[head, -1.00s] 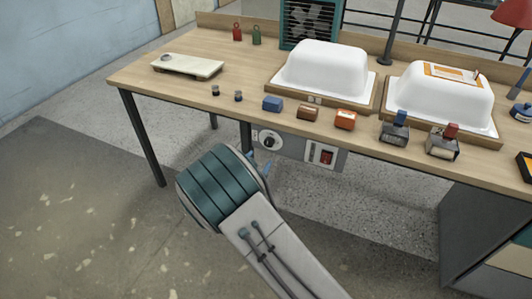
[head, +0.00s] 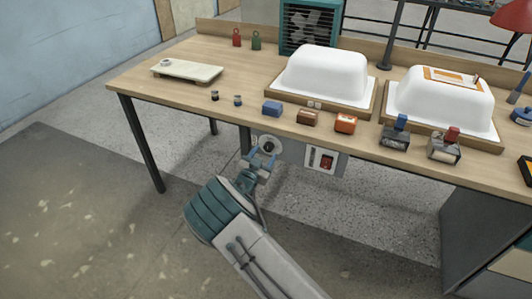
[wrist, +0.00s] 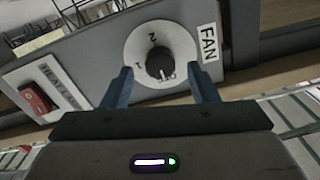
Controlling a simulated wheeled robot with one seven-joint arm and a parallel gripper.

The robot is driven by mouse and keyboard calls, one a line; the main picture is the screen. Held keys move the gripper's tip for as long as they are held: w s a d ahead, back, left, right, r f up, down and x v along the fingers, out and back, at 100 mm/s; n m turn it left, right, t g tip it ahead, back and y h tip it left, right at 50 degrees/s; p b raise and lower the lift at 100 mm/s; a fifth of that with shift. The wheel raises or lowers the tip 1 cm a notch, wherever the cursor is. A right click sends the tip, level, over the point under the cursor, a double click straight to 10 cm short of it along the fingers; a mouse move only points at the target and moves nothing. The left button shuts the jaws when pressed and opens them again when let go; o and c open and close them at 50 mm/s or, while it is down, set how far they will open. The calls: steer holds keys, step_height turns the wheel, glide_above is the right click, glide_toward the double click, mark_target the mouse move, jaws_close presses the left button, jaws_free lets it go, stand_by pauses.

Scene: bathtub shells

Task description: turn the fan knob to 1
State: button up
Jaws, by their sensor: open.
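The fan knob (wrist: 159,62) is a round black knob on a white dial (wrist: 136,45) marked 1, 2 and OFF. In the wrist view its pale pointer mark appears to face OFF, at the bottom of the dial. A FAN label (wrist: 208,43) is beside the dial. In the head view the dial (head: 268,142) is on a grey panel under the table's front edge, partly covered by my gripper. My gripper (head: 262,156) is open and empty in front of it. In the wrist view its blue fingers stand on either side of the knob, apart from it.
A red switch (wrist: 35,98) on a white plate is on the same panel; it also shows in the head view (head: 323,160). The wooden table (head: 190,92) overhangs the panel. Small blocks and white tub shells (head: 325,72) are on top. The floor in front is clear.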

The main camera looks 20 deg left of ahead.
steer(key=shift+w, duration=0.95)
steer(key=shift+d, duration=0.1)
steer(key=c, duration=1)
